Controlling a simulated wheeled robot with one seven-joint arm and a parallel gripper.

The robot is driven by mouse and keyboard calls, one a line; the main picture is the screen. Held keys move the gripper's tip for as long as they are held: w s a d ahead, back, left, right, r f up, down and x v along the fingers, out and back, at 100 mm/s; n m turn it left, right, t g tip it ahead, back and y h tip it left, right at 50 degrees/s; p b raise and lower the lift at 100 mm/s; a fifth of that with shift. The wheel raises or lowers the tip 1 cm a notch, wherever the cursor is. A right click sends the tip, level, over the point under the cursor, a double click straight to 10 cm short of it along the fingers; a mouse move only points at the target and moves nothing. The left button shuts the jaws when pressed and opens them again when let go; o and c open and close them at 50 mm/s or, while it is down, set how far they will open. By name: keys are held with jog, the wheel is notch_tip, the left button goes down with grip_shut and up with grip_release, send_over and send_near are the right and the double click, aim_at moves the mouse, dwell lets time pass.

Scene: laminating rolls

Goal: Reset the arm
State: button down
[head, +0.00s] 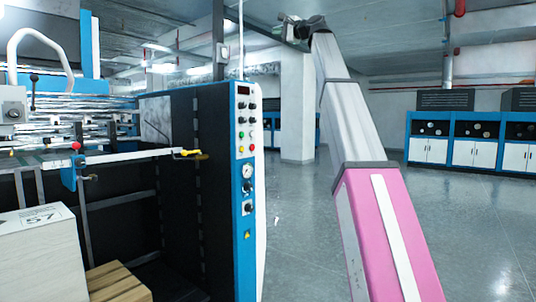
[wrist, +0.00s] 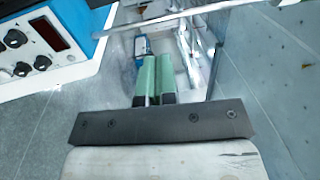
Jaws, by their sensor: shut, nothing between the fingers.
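My gripper (wrist: 156,62) shows in the wrist view as two green fingers side by side beyond a dark mounting plate. The fingers are shut with nothing between them. In the head view my arm rises from the lower right, pink then grey, and bends at the top near the ceiling. The fingers cannot be made out there.
A machine with a blue control panel (head: 246,170) stands left of my arm; a panel with knobs (wrist: 38,42) shows in the wrist view. A white box (head: 40,255) sits lower left. Blue cabinets (head: 475,140) stand far right. The floor (head: 460,220) right of my arm is clear.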

jog(key=w+d+f+g+h, duration=0.15)
jog(key=w+f, duration=0.25)
jog(key=f, duration=1.3)
jog(key=w+d+f+h, duration=0.1)
jog(key=w+f+h, duration=0.25)
jog(key=f, duration=1.45)
jog(key=s+d+f+n+g+h, duration=0.1)
jog(key=s+f+h, duration=0.1)
jog(key=f, duration=1.2)
jog(key=s+d+f+n+g+h, duration=0.1)
jog(key=d+f, duration=0.1)
jog(key=f, duration=1.2)
jog(key=s+d+f+n+g+h, duration=0.1)
jog(key=s+d+f+g+h, duration=0.1)
jog(key=s+f, duration=0.75)
jog(key=s+d+f+n+g+h, duration=0.15)
jog(key=s+f, duration=0.35)
jog(key=f, duration=0.9)
jog(key=s+d+f+n+g+h, duration=0.1)
jog(key=s+d+f+g+h, duration=0.15)
jog(key=s+f, duration=0.7)
jog(key=s+d+f+n+g+h, duration=0.1)
jog(key=s+d+f+n+g, duration=0.1)
jog(key=s+f, duration=0.7)
notch_tip(320, 180, down, 3)
jog(key=shift+s+d+r, duration=0.1)
jog(key=shift+s+d, duration=0.3)
jog(key=shift+d, duration=0.35)
